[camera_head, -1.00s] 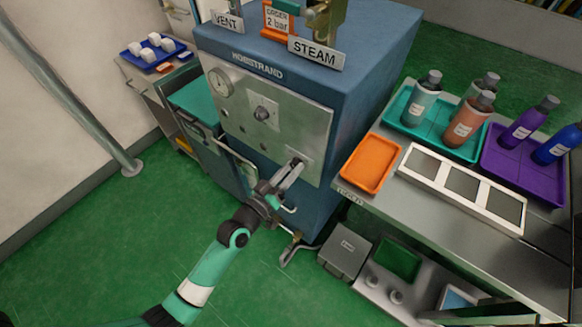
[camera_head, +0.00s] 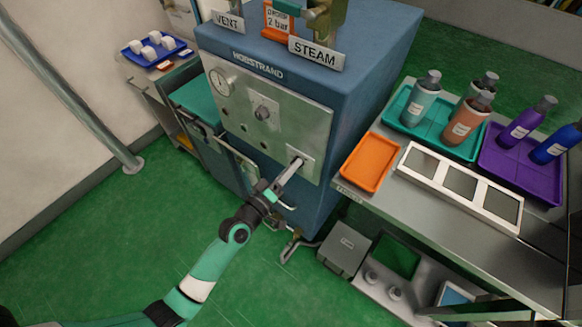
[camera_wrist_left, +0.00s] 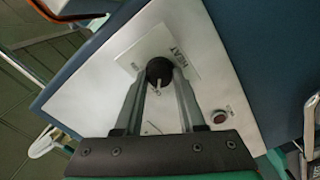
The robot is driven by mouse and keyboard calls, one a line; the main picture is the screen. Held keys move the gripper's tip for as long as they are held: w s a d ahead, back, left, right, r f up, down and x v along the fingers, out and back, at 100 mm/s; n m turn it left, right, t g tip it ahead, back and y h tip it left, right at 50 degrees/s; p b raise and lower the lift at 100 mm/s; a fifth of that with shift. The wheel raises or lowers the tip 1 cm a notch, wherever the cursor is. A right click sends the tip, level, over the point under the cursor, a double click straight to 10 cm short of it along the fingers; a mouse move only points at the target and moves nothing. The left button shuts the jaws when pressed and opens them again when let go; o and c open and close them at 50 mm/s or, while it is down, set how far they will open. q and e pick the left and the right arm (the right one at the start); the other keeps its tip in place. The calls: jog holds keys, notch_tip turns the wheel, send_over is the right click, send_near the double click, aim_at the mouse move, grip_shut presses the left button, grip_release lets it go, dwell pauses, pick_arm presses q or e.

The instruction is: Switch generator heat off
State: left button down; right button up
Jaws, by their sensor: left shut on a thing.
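The blue generator (camera_head: 365,80) has a metal front panel (camera_head: 285,118) with a dial gauge and knobs. The heat switch, a dark round knob (camera_wrist_left: 159,70), sits on a white plate (camera_wrist_left: 150,45) marked HEAT in the left wrist view. My left gripper (camera_head: 298,163) reaches the lower right of the panel. In the left wrist view its two fingers (camera_wrist_left: 163,78) are shut on the heat knob, one on each side. In the head view the gripper tips hide the knob. My right gripper is not in view.
A side table at the right holds an orange tray (camera_head: 368,162), a white three-panel frame (camera_head: 460,187) and bottles in a teal tray (camera_head: 400,122) and a purple tray (camera_head: 520,180). A small reddish button (camera_wrist_left: 220,117) is near the heat plate. Pipework (camera_head: 290,247) lies below the gripper.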

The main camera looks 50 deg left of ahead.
pick_arm(q)
jog(key=c, duration=0.5)
grip_release()
jog(key=shift+s, duration=0.1)
jog(key=s+d+b, duration=0.1)
jog(key=s+d, duration=0.1)
jog(key=s, duration=0.9)
jog(key=shift+s, duration=0.15)
